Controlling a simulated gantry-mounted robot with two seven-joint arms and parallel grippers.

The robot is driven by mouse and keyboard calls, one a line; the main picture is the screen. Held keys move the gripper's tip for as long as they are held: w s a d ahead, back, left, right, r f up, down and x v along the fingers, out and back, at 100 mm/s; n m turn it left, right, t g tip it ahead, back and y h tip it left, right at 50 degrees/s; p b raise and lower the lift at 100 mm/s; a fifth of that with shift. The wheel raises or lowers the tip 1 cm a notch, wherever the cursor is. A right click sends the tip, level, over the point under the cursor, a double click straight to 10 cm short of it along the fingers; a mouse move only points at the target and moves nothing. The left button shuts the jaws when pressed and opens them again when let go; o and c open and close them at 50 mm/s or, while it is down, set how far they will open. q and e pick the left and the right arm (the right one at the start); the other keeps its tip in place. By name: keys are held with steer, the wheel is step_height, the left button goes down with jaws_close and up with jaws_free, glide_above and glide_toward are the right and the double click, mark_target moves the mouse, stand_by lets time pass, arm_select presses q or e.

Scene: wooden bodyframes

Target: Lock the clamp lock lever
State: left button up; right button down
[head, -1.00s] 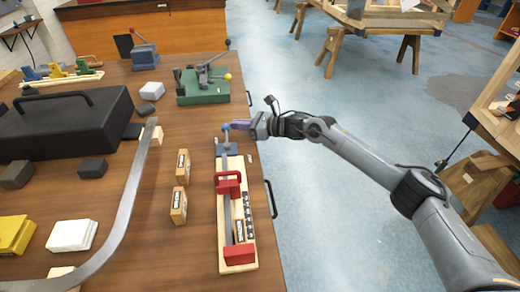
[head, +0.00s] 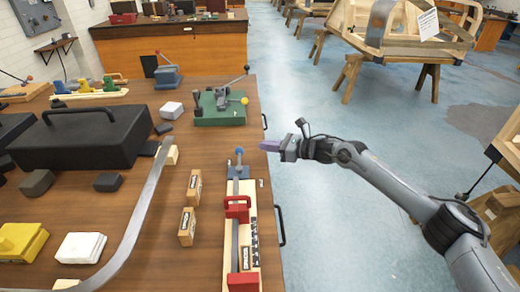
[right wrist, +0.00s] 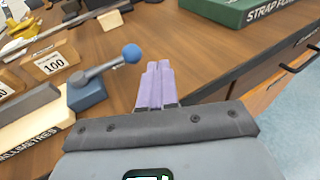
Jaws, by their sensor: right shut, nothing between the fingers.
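A blue clamp block (head: 238,173) sits at the far end of a long wooden ruler fixture (head: 252,235). Its grey lever ends in a blue ball knob (head: 240,152). In the right wrist view the lever (right wrist: 100,72) slopes up from the block (right wrist: 88,94) to the knob (right wrist: 131,54), left of my fingers. My right gripper (head: 267,146) is shut and empty at the table's right edge, with purple fingers just right of the knob and apart from it. The fingers also show in the right wrist view (right wrist: 155,82). My left gripper is not in view.
A green strap fixture (head: 220,112) with levers stands beyond the clamp. Red clamps (head: 237,210) sit along the ruler fixture. Two small wooden blocks (head: 187,227) stand to its left. A curved metal strip (head: 135,220) and a black case (head: 80,140) lie farther left.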

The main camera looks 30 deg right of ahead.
steer(key=s+d+r+p, duration=0.1)
steer(key=s+d, duration=0.2)
steer(key=d, duration=0.5)
steer(key=shift+s+r, duration=0.2)
steer(key=shift+r, duration=0.2)
steer(key=shift+s, duration=0.1)
